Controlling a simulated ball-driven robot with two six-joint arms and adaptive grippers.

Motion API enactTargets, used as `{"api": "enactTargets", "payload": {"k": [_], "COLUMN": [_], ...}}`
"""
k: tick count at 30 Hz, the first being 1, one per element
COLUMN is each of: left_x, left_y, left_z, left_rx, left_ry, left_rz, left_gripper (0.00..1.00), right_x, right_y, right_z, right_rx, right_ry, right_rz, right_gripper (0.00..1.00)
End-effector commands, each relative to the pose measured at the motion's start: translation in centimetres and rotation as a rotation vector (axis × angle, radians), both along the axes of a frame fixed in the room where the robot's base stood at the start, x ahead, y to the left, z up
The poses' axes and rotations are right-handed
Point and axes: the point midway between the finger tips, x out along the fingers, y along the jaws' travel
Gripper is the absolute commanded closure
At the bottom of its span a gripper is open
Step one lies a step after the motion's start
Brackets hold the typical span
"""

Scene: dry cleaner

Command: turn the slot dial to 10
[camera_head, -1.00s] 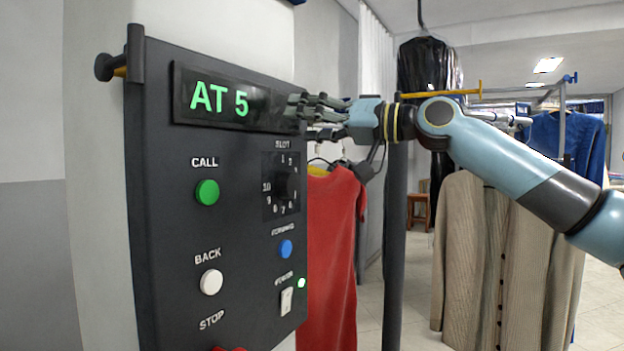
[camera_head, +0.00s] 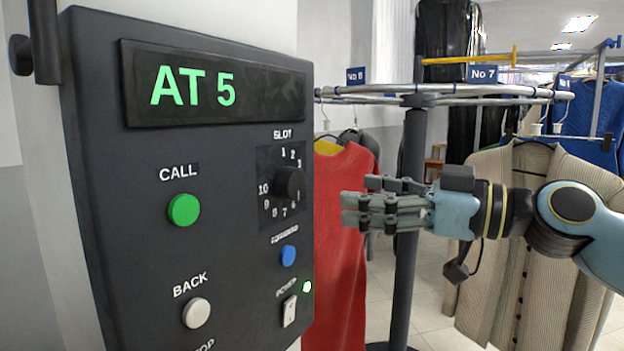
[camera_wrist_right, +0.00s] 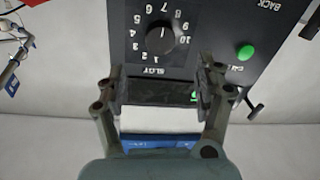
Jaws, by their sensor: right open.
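The slot dial (camera_head: 289,183) is a black round knob on a square plate with numbers around it, on the dark control panel (camera_head: 235,255). In the right wrist view the dial (camera_wrist_right: 160,37) appears upside down, just beyond the fingertips, with a light pointer line on its face. I cannot tell for sure which number it points to. The display (camera_head: 215,88) reads "AT 5" in green. My right gripper (camera_head: 352,209) is to the right of the dial, apart from it and empty. In the wrist view its open fingers (camera_wrist_right: 161,75) are spread. My left gripper is not in view.
The panel also carries a green CALL button (camera_head: 184,210), a white BACK button (camera_head: 197,313), a blue button (camera_head: 288,255) and a power switch (camera_head: 289,311). A garment rail (camera_head: 440,97) with a red garment (camera_head: 340,250) and a beige cardigan (camera_head: 510,240) stands behind my right arm.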

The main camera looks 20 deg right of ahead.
Motion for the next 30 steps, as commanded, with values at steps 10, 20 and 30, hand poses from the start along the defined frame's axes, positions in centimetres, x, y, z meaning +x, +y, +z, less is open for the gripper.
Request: {"api": "enactTargets", "payload": {"k": [10,20,30], "left_x": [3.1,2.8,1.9], "left_y": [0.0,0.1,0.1], "left_z": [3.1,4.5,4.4], "left_rx": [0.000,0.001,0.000], "left_ry": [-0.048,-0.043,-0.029], "left_rz": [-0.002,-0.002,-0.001], "left_gripper": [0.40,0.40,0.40], "right_x": [4.0,6.8,7.0], "right_y": [3.6,6.2,6.4], "right_z": [0.6,0.2,0.1], "right_rx": [0.009,0.002,0.000], "right_ry": [0.002,0.004,0.003], "right_rz": [-0.001,0.001,0.001], "right_gripper": [0.30,0.30,0.31]}}
